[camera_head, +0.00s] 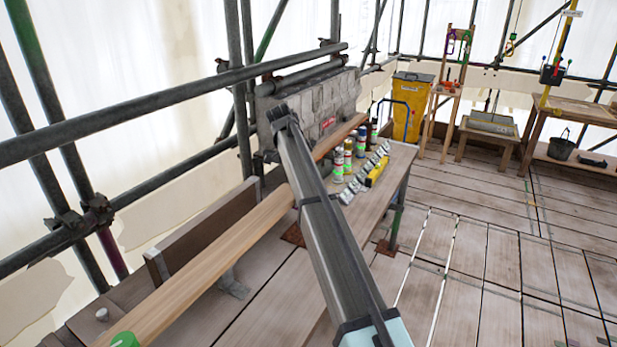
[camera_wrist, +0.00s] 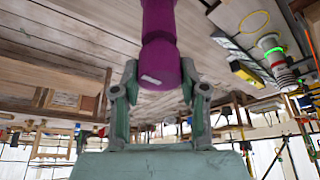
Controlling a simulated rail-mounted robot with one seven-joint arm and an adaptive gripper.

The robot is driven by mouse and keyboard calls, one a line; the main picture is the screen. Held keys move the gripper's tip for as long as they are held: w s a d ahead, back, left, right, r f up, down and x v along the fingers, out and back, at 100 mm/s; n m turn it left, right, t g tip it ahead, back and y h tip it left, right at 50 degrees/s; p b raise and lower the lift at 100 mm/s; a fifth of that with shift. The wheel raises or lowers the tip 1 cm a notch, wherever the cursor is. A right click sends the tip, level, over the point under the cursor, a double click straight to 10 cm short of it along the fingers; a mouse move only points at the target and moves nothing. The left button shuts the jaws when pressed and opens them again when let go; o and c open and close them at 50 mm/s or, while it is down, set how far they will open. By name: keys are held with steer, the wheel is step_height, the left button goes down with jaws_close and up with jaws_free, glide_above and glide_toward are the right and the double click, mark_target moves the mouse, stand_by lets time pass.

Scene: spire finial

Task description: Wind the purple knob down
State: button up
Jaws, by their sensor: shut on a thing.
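The purple knob (camera_wrist: 160,62) hangs into the top middle of the wrist view, a thick cylinder with a narrower neck and a small pale mark near its end. My gripper (camera_wrist: 160,84) has one grey finger on each side of the knob's end and is shut on it. The knob's upper part runs out of the frame. I cannot make out the knob or my gripper in the head view.
Scaffold tubes (camera_head: 170,100) cross the left side. A wooden bench (camera_head: 398,165) carries several spray cans (camera_head: 348,157) and a yellow tool (camera_head: 377,171). A yellow bin (camera_head: 410,107) stands behind. The plank floor (camera_head: 490,255) at right is mostly clear.

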steer(key=shift+f, duration=0.1)
steer(key=o, duration=1.1)
steer(key=shift+o, duration=0.2)
steer(key=v, duration=1.2)
